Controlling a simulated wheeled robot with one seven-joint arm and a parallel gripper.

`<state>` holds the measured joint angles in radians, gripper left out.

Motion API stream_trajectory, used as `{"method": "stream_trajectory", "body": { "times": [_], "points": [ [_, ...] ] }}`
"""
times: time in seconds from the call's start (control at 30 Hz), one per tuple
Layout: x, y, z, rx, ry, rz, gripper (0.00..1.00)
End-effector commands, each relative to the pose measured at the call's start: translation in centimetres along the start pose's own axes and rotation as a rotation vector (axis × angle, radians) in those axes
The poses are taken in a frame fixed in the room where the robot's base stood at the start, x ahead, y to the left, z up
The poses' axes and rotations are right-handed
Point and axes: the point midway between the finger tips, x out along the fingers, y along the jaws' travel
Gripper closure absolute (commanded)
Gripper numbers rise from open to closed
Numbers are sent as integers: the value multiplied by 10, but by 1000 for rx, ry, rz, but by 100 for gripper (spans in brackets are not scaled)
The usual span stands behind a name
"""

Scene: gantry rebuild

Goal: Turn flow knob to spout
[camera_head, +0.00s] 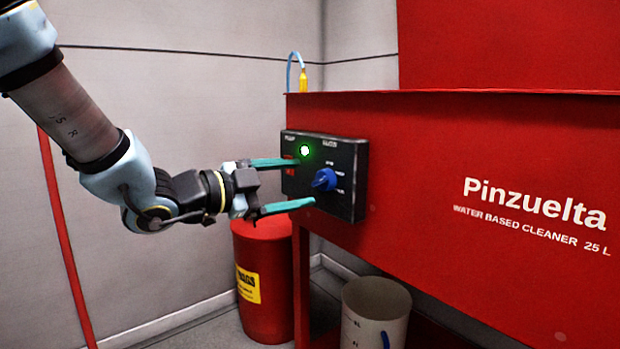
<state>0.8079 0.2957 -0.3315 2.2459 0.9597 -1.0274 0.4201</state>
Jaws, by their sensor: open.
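The flow knob (325,180) is blue and sits on the lower right part of a black control panel (350,205). Small white labels stand around the knob, too small to read. My gripper (300,183) is open and empty, with teal fingers pointing at the panel. One finger is above and left of the knob, the other below and left of it. The knob appears apart from both fingers. I cannot tell the exact gap to the panel.
The panel is fixed to a red parts washer (450,260) marked Pinzuelta. A blue hose with a yellow end (303,80) rises behind its rim. A red bin (262,270) and a pale bucket (375,305) stand below. A red pole (65,240) is at left.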

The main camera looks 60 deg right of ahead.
Motion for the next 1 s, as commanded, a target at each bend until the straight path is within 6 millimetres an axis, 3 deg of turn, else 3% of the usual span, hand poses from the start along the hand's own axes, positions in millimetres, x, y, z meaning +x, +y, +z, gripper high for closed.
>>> {"method": "stream_trajectory", "body": {
  "times": [0.1, 0.33, 1.0],
  "points": [
    [-25, -2, 0, 0, -4, -2, 18],
    [-55, -1, 0, -1, -2, -1, 18],
    [-60, 0, 0, -1, 0, 0, 18]
  ]
}}
